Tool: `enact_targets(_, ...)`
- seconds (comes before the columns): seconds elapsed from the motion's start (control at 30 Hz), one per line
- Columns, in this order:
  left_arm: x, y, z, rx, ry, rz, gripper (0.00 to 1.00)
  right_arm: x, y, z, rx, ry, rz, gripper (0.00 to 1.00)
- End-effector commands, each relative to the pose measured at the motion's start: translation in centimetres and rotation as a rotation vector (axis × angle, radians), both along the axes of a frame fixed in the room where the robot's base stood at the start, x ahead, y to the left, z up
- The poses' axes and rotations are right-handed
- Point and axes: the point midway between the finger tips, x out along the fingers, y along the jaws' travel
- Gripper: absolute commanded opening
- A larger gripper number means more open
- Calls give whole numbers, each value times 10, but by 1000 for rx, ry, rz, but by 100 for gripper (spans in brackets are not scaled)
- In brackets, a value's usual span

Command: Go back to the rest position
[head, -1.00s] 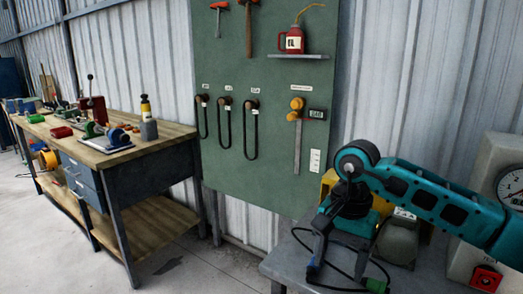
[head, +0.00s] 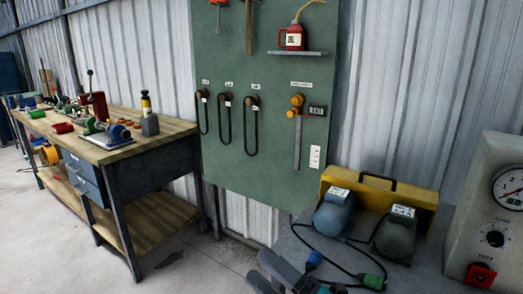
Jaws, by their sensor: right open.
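My right gripper (head: 272,270) shows at the bottom edge, in front of the grey bench. Its grey fingers point up and left, and they are open with nothing seen between them. A bit of its teal arm shows just right of it; the rest of the arm is below the picture. My left gripper is not in view.
On the grey bench (head: 420,276) stand a blue motor (head: 333,216) and a grey motor (head: 395,238), with cables ending in a blue plug (head: 314,259) and a green plug (head: 373,282). Behind is a yellow case (head: 412,204); right, a gauge box (head: 480,215). A wooden workbench (head: 172,128) stands left.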

Motion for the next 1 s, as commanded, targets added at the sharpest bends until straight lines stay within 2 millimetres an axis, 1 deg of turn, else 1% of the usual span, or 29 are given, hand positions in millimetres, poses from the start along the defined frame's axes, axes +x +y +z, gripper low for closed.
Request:
enact_targets(0.03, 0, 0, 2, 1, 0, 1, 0, 2, -19, -21, 97, 183, -67, 68)
enact_targets(0.07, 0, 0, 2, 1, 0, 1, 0, 4, -31, -33, 154, 288, -107, 68)
enact_targets(0.1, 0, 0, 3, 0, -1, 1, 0, 3, -47, -52, 232, 426, -161, 68)
enact_targets(0.17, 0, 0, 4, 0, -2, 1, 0, -3, -70, -84, 353, 633, -241, 68)
enact_targets(0.2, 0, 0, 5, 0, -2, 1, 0, -10, -86, -107, 432, 767, -298, 68)
enact_targets(0.27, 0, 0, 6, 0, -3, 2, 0, -27, -108, -140, 551, 957, -383, 68)
enact_targets(0.3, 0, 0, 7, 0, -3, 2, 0, -40, -121, -161, 626, 1071, -438, 68)
enact_targets(0.37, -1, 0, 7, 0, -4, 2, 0, -61, -137, -188, 724, 1216, -511, 68)
enact_targets(0.4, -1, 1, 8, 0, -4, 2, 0, -75, -145, -202, 782, 1298, -553, 68)
enact_targets(0.5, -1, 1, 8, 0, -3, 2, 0, -103, -160, -229, 888, 1444, -638, 68)
enact_targets(0.6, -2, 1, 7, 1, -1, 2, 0, -121, -166, -242, 950, 1524, -686, 68)
enact_targets(0.67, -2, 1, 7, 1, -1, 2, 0, -125, -168, -245, 968, 1545, -699, 68)
enact_targets(1.0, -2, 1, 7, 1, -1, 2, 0, -126, -168, -246, 970, 1547, -700, 68)
